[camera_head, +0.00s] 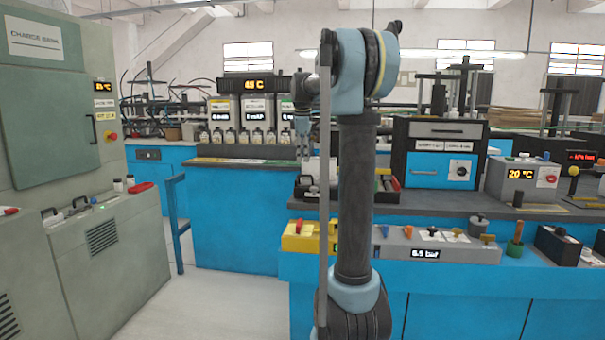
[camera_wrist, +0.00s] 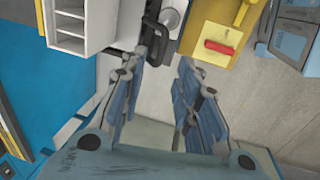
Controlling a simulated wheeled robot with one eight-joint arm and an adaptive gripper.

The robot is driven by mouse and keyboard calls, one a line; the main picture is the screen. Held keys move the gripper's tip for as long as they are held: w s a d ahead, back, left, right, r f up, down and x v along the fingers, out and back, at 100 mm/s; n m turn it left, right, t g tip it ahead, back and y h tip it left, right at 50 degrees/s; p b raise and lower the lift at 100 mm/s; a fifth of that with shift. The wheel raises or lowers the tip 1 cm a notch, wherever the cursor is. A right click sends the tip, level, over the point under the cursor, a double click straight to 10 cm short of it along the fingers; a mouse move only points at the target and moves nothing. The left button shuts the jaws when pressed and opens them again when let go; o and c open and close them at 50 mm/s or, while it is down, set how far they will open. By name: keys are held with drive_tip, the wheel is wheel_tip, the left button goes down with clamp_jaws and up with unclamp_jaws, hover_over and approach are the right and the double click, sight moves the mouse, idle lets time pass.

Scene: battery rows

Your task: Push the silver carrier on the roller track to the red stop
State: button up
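My gripper (camera_head: 304,150) points down above the left end of the dark counter, beside a small white box (camera_head: 322,172). In the wrist view my gripper (camera_wrist: 168,55) has its two blue fingers apart, with no object clearly held between them. A black curved handle (camera_wrist: 157,42) and a round silvery part (camera_wrist: 170,18) show near the left fingertip; I cannot tell whether they touch it or belong to the silver carrier. I cannot clearly make out the roller track or the red stop.
A yellow box (camera_head: 299,242) with a red lever sits at the counter's front; its yellow panel (camera_wrist: 217,38) is right of my fingers. A white shelved box (camera_wrist: 72,22) is to their left. Floor is free at left.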

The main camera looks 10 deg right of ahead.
drive_tip(key=f, duration=0.4)
drive_tip(key=w+f, duration=0.1)
drive_tip(key=f, duration=0.2)
drive_tip(key=shift+w+d, duration=0.1)
drive_tip(key=shift+d, duration=0.1)
